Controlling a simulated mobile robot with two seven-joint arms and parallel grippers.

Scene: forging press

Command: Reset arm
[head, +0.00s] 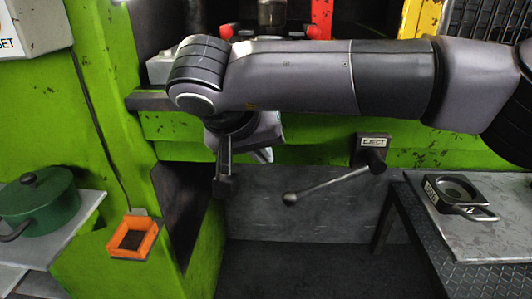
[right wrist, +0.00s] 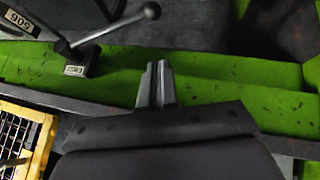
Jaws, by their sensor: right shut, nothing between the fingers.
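My right arm reaches in from the right across the upper part of the head view. Its right gripper (head: 233,172) hangs below the wrist, in front of the green press body. In the right wrist view the fingers (right wrist: 157,84) are together, with nothing held. They are left of the eject lever (head: 335,183) in the head view and apart from it. The lever slants down to a round knob, under an EJECT label; it also shows in the right wrist view (right wrist: 110,30). My left gripper is not in view.
A green pot (head: 40,205) stands on a shelf at the left. An orange square holder (head: 133,239) is on the green front. A dark die with a handle (head: 461,190) lies on the right table (head: 495,240). My arm hides part of the press opening.

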